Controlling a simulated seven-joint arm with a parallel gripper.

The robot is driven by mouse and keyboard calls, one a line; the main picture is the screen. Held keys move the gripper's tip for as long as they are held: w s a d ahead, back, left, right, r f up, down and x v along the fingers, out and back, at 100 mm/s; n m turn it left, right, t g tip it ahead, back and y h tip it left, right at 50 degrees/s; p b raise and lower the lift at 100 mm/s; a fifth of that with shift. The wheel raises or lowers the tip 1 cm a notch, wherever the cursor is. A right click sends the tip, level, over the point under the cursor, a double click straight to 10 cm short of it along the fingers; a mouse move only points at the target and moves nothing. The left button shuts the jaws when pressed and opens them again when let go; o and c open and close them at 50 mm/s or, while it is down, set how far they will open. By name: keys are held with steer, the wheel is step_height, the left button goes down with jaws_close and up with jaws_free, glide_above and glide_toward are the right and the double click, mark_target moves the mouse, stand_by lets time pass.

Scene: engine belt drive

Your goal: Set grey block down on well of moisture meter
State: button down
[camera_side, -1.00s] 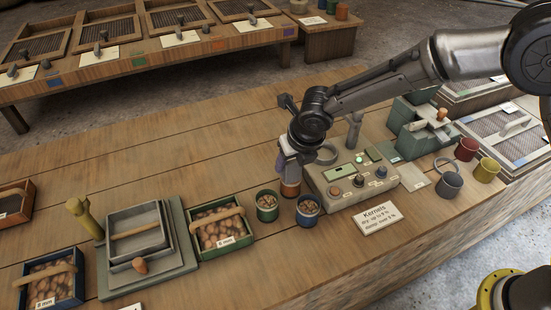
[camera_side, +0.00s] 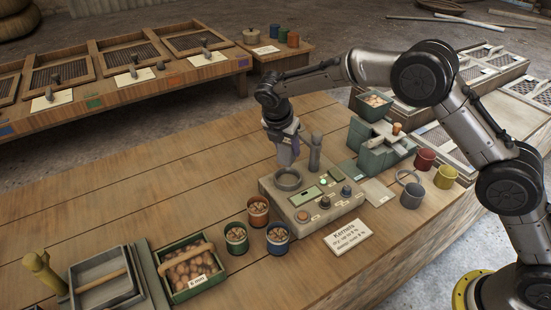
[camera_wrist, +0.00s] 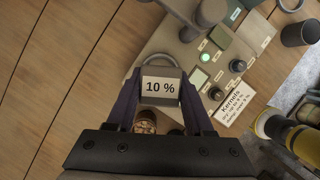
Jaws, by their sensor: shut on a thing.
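My gripper (camera_wrist: 160,100) is shut on the grey block (camera_wrist: 176,73), which carries a white "10 %" label, in the wrist view. In the side view my gripper (camera_side: 287,160) points down just above the round well (camera_side: 288,180) of the moisture meter (camera_side: 312,200). The block is hard to make out there between the fingers. The meter also shows in the wrist view (camera_wrist: 195,50). A grey rim shows just behind the block there. I cannot tell whether the block touches the well.
A post (camera_side: 315,152) rises from the meter close to my gripper. Orange (camera_side: 258,212), green (camera_side: 236,238) and blue (camera_side: 277,238) cups of kernels stand in front. A green machine (camera_side: 380,150) stands to the right. The table is clear behind left.

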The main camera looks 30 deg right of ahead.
mark_target(288, 160)
steer(key=shift+d+f, duration=0.35)
steer(key=shift+d, duration=0.05)
steer(key=shift+f, duration=2.35)
steer(key=shift+f, duration=1.3)
steer(key=shift+c, duration=1)
jaws_free()
steer(key=shift+o, duration=0.3)
steer(key=shift+o, duration=0.7)
